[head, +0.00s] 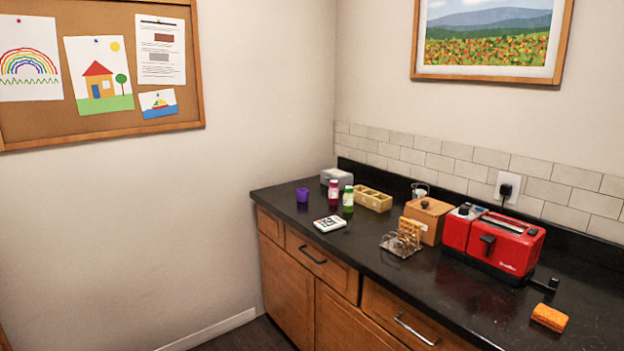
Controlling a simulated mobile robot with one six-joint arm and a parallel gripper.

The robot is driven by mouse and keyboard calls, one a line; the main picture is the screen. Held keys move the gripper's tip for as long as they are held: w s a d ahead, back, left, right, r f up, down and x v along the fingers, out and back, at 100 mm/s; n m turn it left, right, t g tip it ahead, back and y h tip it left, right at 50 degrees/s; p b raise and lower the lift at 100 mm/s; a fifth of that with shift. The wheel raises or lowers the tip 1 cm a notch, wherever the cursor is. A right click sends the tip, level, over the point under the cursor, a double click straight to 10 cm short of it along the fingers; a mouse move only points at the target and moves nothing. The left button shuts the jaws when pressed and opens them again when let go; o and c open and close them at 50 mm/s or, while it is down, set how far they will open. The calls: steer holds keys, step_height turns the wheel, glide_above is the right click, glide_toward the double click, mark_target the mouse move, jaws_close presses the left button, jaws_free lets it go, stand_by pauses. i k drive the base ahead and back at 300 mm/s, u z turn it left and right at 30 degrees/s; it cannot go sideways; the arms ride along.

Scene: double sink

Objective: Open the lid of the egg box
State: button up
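A light grey box (337,178) stands on the dark counter at its far left end, against the back wall. It looks like the egg box. It is small in this view and its lid looks shut, though I cannot make out the seam clearly. My gripper is not in view, so I cannot tell how it stands relative to the box.
On the dark counter (585,315) stand a purple cup (302,195), two bottles (334,192), a white device (330,223), a compartmented tray (361,205), a toast rack (401,247), a knobbed wooden box (426,220), a red toaster (505,245) and an orange sponge (549,317).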

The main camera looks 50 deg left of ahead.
mark_target(333, 174)
steer(key=z, duration=0.8)
steer(key=k, duration=0.15)
steer(key=u, duration=2.7)
steer(key=k, duration=0.9)
steer(key=z, duration=0.2)
steer(key=i, duration=0.75)
steer(key=z, duration=0.05)
